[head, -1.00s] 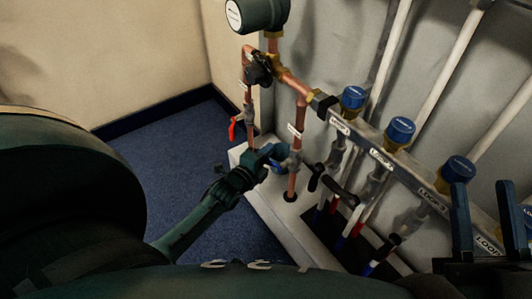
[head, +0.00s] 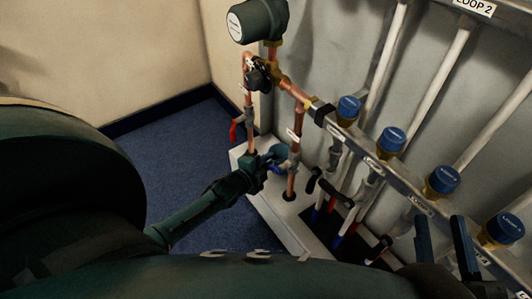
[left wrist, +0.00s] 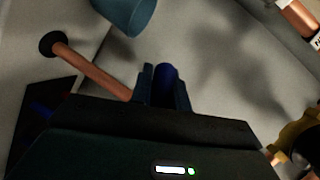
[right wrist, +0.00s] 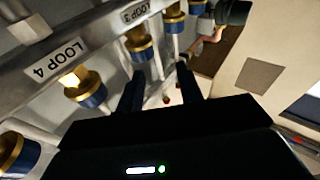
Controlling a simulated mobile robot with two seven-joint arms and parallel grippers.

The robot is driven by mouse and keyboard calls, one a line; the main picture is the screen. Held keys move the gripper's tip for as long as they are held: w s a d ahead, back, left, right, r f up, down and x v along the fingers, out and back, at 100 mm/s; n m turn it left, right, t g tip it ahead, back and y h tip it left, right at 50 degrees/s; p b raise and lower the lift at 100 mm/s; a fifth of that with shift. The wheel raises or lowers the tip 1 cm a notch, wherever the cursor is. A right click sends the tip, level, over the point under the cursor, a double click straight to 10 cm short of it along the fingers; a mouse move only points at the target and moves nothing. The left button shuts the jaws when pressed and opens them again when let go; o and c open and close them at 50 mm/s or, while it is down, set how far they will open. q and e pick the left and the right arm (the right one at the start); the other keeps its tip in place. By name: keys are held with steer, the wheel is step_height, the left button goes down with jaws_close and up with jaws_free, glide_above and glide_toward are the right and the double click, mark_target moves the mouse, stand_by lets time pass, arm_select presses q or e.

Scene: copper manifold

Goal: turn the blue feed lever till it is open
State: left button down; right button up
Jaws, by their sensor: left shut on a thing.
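The blue feed lever (left wrist: 166,76) shows in the left wrist view between my left gripper's fingers (left wrist: 164,90). In the head view my left gripper (head: 272,158) is at the foot of the right copper pipe (head: 297,128), shut on the lever. Only a small bit of blue (head: 279,169) shows there, and the lever's angle is hard to tell. My right gripper (head: 443,245) is open and empty at the lower right, in front of the manifold; its fingers also stand apart in the right wrist view (right wrist: 160,88).
A red lever (head: 234,130) hangs on the left copper pipe. The manifold bar (head: 365,155) carries several blue-capped valves (head: 392,140). Black-handled levers (head: 333,187) stand close to the right of my left gripper. The blue floor (head: 175,150) at left is clear.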

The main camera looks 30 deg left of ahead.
arm_select(q)
steer(key=f+n, duration=0.1)
steer(key=d+n+g+h+p, duration=0.1)
steer(key=shift+s+f+n+h, duration=0.25)
steer(key=shift+f+n+h, duration=0.05)
steer(key=shift+f, duration=0.05)
steer(key=d+n+h, duration=0.1)
steer(key=s+d+f+n+g+h+b, duration=0.1)
steer(key=n, duration=0.1)
steer(key=d+f+n+g+h, duration=0.1)
steer(key=d+n, duration=0.1)
steer(key=shift+s+h, duration=0.25)
steer(key=shift+h, duration=0.15)
steer(key=shift+s+d+n+h+b, duration=0.15)
steer(key=shift+d+n+h+b, duration=0.15)
steer(key=shift+n, duration=0.3)
arm_select(e)
steer(key=shift+r, duration=0.1)
arm_select(q)
steer(key=shift+d, duration=0.15)
arm_select(e)
steer(key=shift+r, duration=0.1)
arm_select(q)
steer(key=c, duration=1.6)
jaws_free()
steer(key=shift+o, duration=1.3)
